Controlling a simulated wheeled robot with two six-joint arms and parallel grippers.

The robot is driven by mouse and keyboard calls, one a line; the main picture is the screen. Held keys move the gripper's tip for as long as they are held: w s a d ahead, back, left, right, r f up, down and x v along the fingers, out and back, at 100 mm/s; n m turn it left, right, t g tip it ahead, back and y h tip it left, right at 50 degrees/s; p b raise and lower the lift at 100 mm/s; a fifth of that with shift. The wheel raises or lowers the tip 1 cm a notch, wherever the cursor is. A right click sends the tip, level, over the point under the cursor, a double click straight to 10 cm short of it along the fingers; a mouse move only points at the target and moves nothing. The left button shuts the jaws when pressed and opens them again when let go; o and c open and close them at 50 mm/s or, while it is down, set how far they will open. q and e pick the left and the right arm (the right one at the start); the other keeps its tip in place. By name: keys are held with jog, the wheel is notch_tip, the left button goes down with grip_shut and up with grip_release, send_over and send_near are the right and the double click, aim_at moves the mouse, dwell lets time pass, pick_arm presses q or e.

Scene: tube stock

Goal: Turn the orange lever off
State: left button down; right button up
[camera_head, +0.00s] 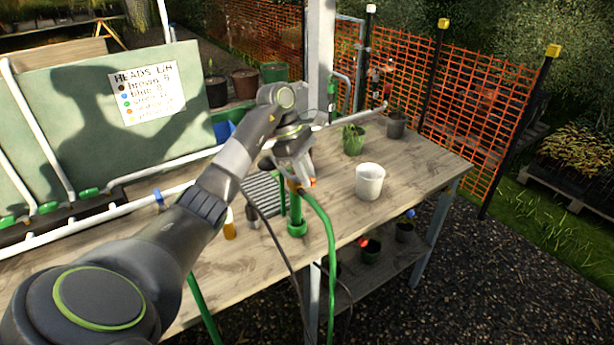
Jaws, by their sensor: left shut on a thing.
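The orange lever (309,183) shows only as a small patch of orange at the fingertips of my left gripper (301,180). It sits at the top of an upright green pipe (297,210) with a round green foot on the wooden table. My left gripper points down over the pipe's top and is shut on the lever. Its fingers and wrist hide most of the lever, so its angle cannot be told. A green hose (328,235) curves from the pipe's top down past the table's front edge. My right gripper is not in view.
A white cup (369,181) stands right of the pipe, with a green pot (353,141) and a dark pot (396,125) behind. A dark slatted tray (262,192) and a small amber bottle (229,226) are to the left. White pipes and a green board fill the left side.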

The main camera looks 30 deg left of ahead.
pick_arm(q)
jog(key=m+p, duration=0.1)
jog(key=p, duration=0.1)
jog(key=m+g+p, duration=0.1)
jog(key=m+p, duration=0.1)
jog(key=s+m+p, duration=0.1)
jog(key=p, duration=0.2)
jog(key=shift+s+r+m+g, duration=0.1)
jog(key=shift+r+m+g, duration=0.2)
jog(key=shift+g, duration=0.1)
jog(key=shift+s+a+f+m+g+p, duration=0.15)
jog(key=shift+f+m+g+p, duration=0.15)
jog(key=shift+m+p, duration=0.5)
jog(key=c, duration=1.4)
grip_release()
jog(key=shift+o, duration=0.2)
jog(key=shift+r, duration=0.1)
